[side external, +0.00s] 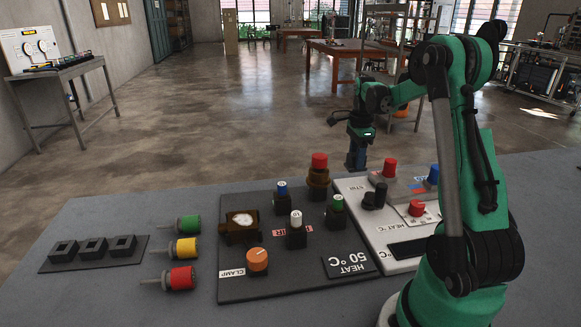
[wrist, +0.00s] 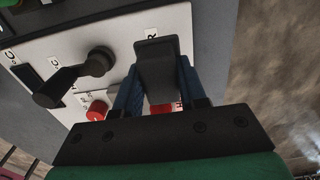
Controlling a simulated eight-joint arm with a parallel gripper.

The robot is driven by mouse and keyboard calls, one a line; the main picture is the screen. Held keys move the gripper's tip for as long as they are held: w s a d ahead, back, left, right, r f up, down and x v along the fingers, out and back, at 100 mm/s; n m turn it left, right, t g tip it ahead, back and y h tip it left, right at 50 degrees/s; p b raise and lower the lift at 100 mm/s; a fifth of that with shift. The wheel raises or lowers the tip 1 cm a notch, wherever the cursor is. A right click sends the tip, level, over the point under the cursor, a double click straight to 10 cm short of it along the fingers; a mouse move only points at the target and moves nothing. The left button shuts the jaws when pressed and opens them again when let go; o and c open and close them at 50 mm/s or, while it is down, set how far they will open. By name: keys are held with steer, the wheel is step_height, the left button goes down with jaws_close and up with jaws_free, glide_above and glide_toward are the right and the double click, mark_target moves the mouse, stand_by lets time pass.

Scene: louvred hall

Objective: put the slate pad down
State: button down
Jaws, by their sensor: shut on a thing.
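The slate pad, a dark grey block with a squarish end, shows in the wrist view (wrist: 158,62) between the two blue fingers of my gripper (wrist: 157,90). My gripper is shut on it. In the side view my gripper (side external: 357,158) points down above the far edge of the white panel (side external: 352,184). The pad is too small there to tell apart from the blue fingers. In the wrist view the white panel lies behind the pad, which looks apart from it, though the gap is hard to judge.
A black lever (wrist: 75,77) and red button (wrist: 97,110) stand near the pad. The dark panel (side external: 235,285) carries several knobs. Green (side external: 188,225), yellow (side external: 186,248) and red (side external: 182,277) cylinders lie left of it, beside a black tray (side external: 100,259) of square blocks. The table's left front is clear.

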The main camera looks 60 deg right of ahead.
mark_target(353, 186)
steer(key=shift+f, duration=2.55)
steer(key=shift+c, duration=2.4)
jaws_free()
steer(key=shift+f, duration=0.1)
